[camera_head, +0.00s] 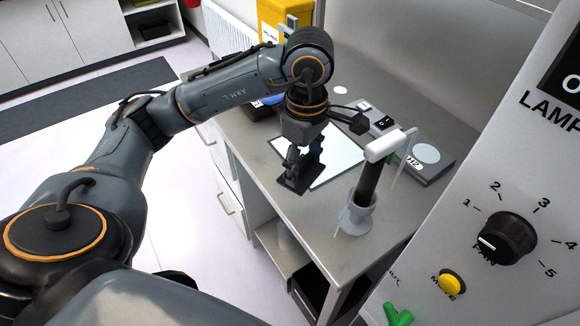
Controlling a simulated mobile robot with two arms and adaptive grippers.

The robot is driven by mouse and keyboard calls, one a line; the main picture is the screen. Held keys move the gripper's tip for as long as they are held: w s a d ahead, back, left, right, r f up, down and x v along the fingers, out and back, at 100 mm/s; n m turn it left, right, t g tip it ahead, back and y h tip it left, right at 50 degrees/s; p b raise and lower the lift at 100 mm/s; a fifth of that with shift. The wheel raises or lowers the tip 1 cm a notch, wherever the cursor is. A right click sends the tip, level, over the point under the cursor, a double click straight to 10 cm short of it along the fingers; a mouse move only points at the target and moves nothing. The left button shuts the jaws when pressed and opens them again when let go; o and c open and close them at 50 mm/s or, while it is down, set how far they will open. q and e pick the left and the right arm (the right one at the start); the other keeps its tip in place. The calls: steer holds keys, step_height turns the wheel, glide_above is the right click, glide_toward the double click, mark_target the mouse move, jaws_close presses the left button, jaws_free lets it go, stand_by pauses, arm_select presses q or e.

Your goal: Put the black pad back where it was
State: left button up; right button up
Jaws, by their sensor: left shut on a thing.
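My left gripper (302,163) reaches down over the grey worktop and is shut on the black pad (293,184). The pad is a small dark flat piece, partly hidden by the gripper fingers. It shows at the left edge of a white sheet (345,158) on the worktop. I cannot tell whether the pad touches the surface. My right gripper is not in view.
A grey holder (355,219) with a white-topped dark tool stands to the right on the worktop (258,157). A flat device with a round plate (426,153) lies behind it. A panel with a black knob (508,237) fills the right side. A yellow bin (272,14) is at the back.

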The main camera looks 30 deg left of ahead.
arm_select(q)
steer(key=shift+w+a+f, duration=0.15)
steer(key=shift+w+a, duration=0.15)
steer(key=shift+w, duration=0.05)
steer(key=w+a+f+p, duration=0.3)
steer(key=w+a+f, duration=0.5)
steer(key=w, duration=0.1)
steer(key=shift+a+f, duration=0.3)
steer(key=shift+a, duration=0.05)
steer(key=shift+w+a+f, duration=0.3)
steer(key=shift+w+f, duration=0.05)
steer(key=shift+f, duration=0.15)
step_height(320, 180, down, 2)
steer(key=shift+f+p, duration=0.15)
steer(key=shift+p, duration=0.85)
steer(key=shift+f, duration=0.45)
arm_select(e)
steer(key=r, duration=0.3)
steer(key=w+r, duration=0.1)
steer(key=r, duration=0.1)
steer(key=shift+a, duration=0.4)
